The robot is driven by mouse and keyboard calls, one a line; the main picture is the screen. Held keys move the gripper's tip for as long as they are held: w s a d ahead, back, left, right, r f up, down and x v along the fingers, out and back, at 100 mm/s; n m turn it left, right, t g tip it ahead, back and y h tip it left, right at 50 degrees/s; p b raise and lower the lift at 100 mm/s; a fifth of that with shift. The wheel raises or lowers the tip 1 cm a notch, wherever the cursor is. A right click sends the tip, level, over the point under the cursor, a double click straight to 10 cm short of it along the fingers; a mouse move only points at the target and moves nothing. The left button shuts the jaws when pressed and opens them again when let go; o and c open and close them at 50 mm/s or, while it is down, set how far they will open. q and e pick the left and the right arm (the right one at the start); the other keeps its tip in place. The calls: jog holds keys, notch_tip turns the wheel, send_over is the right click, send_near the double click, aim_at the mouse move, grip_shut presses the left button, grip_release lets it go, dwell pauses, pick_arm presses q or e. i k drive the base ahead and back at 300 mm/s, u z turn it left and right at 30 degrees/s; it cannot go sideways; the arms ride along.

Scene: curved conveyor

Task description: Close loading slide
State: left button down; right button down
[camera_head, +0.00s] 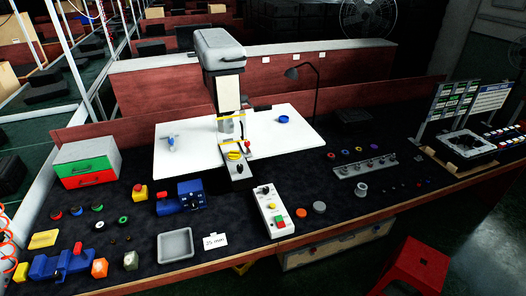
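A grey-headed machine (219,48) stands upright at the middle back of the bench, above a white board (185,140). A dark narrow piece, which looks like the loading slide (238,184), sticks out from its base past the board's front edge. Small yellow parts (235,155) and a red knob sit near the slide. How far the slide is out is too small to tell exactly. A white control box (271,212) with green and red buttons lies in front, right of the slide. Neither of my grippers is in view.
A blue device (181,198) and grey tray (175,246) lie left of the control box. A green and red drawer unit (87,163) stands at the left. A grey rail (365,166) lies right. A red stool (415,265) stands before the bench. Dark bench surface around the slide is partly clear.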

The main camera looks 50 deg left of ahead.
aim_at(239, 169)
jog(key=u, duration=0.2)
jog(key=i, duration=1)
jog(key=u, duration=0.45)
